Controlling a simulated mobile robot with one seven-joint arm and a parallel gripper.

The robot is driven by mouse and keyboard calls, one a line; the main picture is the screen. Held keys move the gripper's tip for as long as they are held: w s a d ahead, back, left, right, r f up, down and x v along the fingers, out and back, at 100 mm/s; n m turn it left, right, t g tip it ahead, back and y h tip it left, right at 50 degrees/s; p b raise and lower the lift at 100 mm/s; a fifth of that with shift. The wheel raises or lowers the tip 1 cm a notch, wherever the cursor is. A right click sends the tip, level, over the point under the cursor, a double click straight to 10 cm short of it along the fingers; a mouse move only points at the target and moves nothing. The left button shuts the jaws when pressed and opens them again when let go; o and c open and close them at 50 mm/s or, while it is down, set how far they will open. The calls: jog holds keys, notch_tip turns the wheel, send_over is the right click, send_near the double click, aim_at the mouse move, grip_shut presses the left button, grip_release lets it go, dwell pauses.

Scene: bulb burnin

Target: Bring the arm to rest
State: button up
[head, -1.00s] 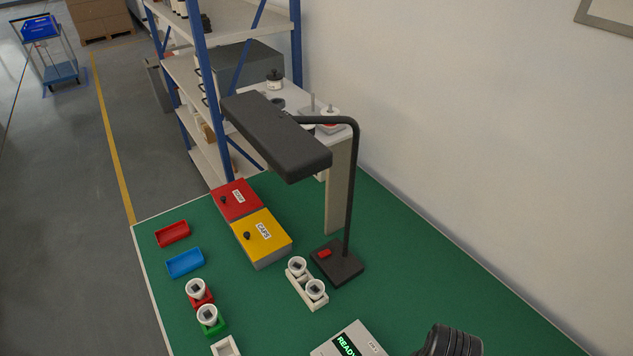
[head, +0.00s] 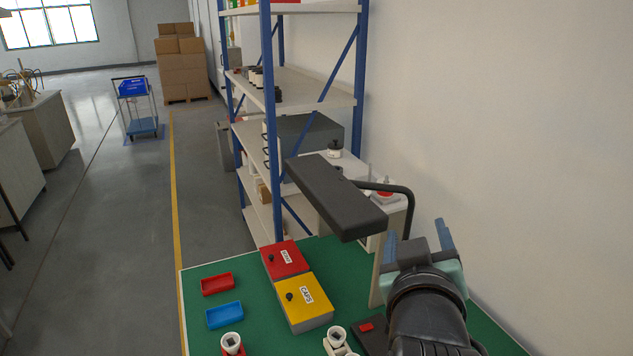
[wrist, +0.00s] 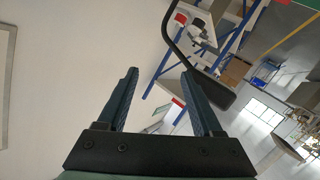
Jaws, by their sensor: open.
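My gripper (head: 419,244) is raised at the right of the head view, above the green bench and in front of the black lamp's post. Its two blue fingers stand apart with nothing between them. In the wrist view the open fingers (wrist: 160,90) point up past a pale wall, and the lamp's dark head and bent arm show beyond the right finger. My wrist and forearm hide part of the bench's right side in the head view.
The lamp head (head: 335,196) hangs over the bench (head: 250,335). A red box (head: 285,260), a yellow box (head: 304,301), a red tray (head: 217,284) and a blue tray (head: 224,315) sit on it. A blue-framed shelf (head: 267,110) stands behind; the wall (head: 500,150) is at right.

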jog(key=s+a+r+t+y, duration=0.1)
jog(key=s+a+r+t, duration=0.3)
jog(key=r, duration=0.5)
jog(key=s+a+r+m+t+y+b, duration=0.1)
jog(key=s+a+r+t, duration=0.3)
jog(key=r, duration=0.5)
jog(key=s+a+r+t+y, duration=0.2)
jog(key=s+a+r+t, duration=0.2)
jog(key=r, duration=0.6)
jog(key=shift+s+a+m, duration=0.4)
jog(key=shift+s+a, duration=0.65)
jog(key=shift+r, duration=0.1)
